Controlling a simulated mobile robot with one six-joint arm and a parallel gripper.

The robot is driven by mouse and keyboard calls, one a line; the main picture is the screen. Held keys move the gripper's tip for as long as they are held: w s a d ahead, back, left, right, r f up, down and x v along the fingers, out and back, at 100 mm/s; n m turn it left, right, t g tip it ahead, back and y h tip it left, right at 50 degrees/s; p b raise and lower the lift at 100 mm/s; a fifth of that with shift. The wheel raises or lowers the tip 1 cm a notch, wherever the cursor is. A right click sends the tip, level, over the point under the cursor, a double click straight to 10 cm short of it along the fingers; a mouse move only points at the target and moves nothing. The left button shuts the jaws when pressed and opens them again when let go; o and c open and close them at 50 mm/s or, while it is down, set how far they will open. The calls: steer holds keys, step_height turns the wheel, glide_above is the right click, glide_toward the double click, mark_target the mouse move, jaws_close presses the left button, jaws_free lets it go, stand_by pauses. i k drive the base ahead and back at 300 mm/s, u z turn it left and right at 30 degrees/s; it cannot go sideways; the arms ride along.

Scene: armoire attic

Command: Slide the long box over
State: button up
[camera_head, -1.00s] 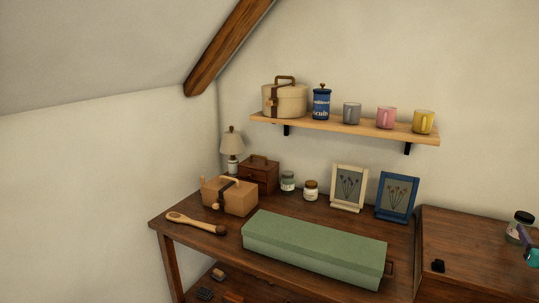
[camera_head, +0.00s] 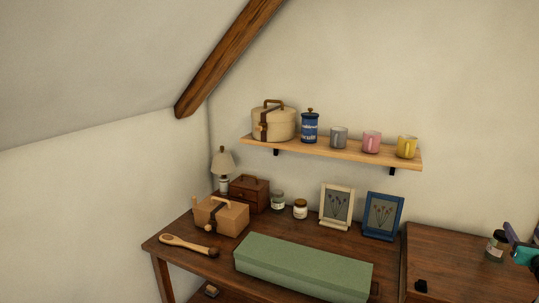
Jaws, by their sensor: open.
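The long green box (camera_head: 303,268) lies on the dark wooden desk (camera_head: 195,275), along its front right part. Its lower right end reaches near the bottom of the picture. A small dark handle (camera_head: 375,288) shows at its right end. My gripper (camera_head: 517,244) shows only in part at the right edge, with dark and teal pieces. It is open, beside a small jar (camera_head: 496,245), and well to the right of the box. I cannot tell whether it touches the jar.
A tan box (camera_head: 222,217) and a wooden brush (camera_head: 188,244) lie left of the green box. Behind are a lamp (camera_head: 223,165), small chest (camera_head: 249,192), jars (camera_head: 300,209) and frames (camera_head: 337,205), (camera_head: 382,215). A wooden top (camera_head: 450,265) adjoins at right. A shelf (camera_head: 330,149) hangs above.

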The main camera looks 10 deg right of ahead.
mark_target(330, 277)
steer(key=u, duration=0.05)
steer(key=k, duration=1)
steer(key=z, duration=0.05)
